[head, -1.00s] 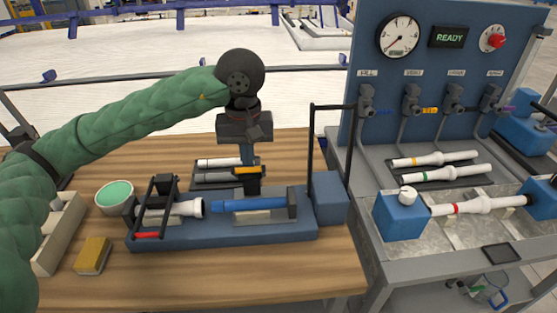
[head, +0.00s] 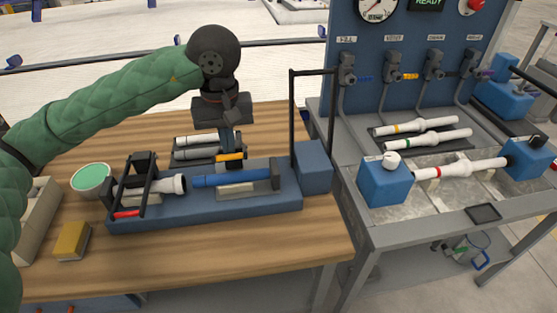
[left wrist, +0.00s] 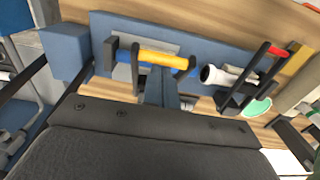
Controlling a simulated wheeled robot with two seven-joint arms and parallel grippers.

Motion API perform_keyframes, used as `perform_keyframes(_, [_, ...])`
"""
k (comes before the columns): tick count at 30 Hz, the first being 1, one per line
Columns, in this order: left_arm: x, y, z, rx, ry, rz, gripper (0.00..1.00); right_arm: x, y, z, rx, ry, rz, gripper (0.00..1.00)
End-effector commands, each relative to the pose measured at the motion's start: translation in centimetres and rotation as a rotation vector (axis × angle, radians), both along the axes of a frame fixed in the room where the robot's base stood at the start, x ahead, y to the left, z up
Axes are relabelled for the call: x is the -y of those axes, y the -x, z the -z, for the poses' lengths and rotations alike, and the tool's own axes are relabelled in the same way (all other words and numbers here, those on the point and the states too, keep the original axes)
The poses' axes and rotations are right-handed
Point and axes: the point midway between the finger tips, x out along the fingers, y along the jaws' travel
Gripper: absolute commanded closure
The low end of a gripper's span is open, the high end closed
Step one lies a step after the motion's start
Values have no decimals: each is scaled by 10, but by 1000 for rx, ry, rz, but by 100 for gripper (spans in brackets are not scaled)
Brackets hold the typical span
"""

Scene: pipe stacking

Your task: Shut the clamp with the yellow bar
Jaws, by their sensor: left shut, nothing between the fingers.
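The clamp's yellow bar (head: 230,157) stands at the back side of the blue fixture (head: 220,207), behind and above the blue pipe (head: 232,180). In the left wrist view the yellow bar (left wrist: 163,59) spans two black clamp arms, apart from the fixture's front edge. My left gripper (left wrist: 161,92) is shut and empty, its fingers right behind the bar; whether they touch it I cannot tell. In the head view my left gripper (head: 228,138) comes down behind the bar, its fingertips partly hidden. My right gripper is not in view.
A second clamp with a red bar (head: 127,214) lies over the white pipe (head: 165,185) at the fixture's left. A tall black frame (head: 293,110) and blue block (head: 312,167) stand at its right. A green-topped bowl (head: 91,178) and yellow sponge (head: 72,240) are at left.

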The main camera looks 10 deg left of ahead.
Motion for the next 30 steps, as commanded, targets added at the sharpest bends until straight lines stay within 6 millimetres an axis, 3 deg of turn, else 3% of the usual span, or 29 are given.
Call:
perform_keyframes(17, [2, 7, 8, 0, 0, 1, 100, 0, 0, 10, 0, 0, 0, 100])
perform_keyframes(30, [6, 20, 26, 0, 0, 1, 100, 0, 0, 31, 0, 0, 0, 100])
